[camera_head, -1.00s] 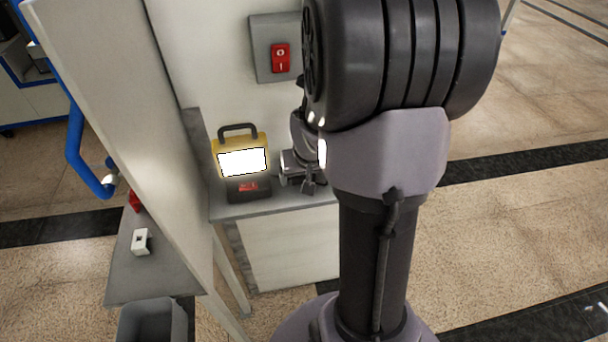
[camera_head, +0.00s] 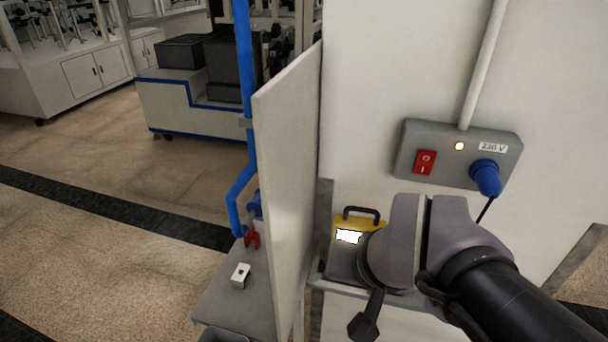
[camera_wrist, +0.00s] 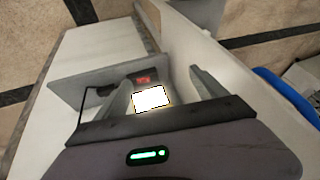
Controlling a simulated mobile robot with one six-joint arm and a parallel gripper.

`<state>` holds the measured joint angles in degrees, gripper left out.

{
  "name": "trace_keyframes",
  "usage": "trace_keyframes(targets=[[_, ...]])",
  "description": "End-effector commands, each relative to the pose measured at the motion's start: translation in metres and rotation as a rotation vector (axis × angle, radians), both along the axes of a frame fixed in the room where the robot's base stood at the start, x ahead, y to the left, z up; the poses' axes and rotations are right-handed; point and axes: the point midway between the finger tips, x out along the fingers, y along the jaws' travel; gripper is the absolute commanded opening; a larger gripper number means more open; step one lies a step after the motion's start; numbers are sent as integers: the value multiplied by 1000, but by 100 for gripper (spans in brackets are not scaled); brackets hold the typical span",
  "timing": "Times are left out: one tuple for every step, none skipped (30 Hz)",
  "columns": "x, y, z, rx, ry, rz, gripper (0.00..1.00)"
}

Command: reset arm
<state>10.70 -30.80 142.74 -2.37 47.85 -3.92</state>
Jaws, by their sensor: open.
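My gripper (camera_wrist: 163,88) shows in the wrist view with its two fingers spread wide and nothing held between them. Beyond the fingers is the bright white panel of a yellow lamp-like device (camera_wrist: 151,99). A small red patch shows just past the panel. In the head view the same yellow device (camera_head: 348,222) stands on a grey ledge, upright with a dark handle, and my arm covers its right and lower parts.
A grey switch box (camera_head: 407,165) with a red switch, lit lamp and blue plug is on the wall above my arm. A pale partition (camera_head: 290,170) separates the device from a grey shelf (camera_head: 225,300) bearing a small white block (camera_head: 241,275). A blue pipe (camera_head: 245,90) stands left.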

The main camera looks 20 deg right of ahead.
Motion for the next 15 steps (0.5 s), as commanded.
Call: trace_keyframes(targets=[[-17, 28, 8, 36, -24, 43, 81], [-27, 40, 11, 58, -29, 58, 81], [-37, 52, 13, 81, -32, 75, 81], [-43, 57, 13, 94, -33, 83, 81], [-46, 61, 14, 102, -33, 89, 81], [-49, 63, 14, 109, -32, 91, 81], [-49, 64, 14, 110, -31, 91, 81], [-49, 64, 14, 110, -31, 90, 81], [-49, 63, 14, 110, -31, 88, 81], [-49, 63, 14, 110, -31, 88, 81], [-49, 63, 14, 110, -31, 88, 81], [-49, 63, 13, 109, -32, 89, 81], [-48, 63, 11, 108, -31, 89, 81], [-48, 63, 7, 108, -31, 89, 81], [-48, 63, -3, 108, -32, 88, 81]])
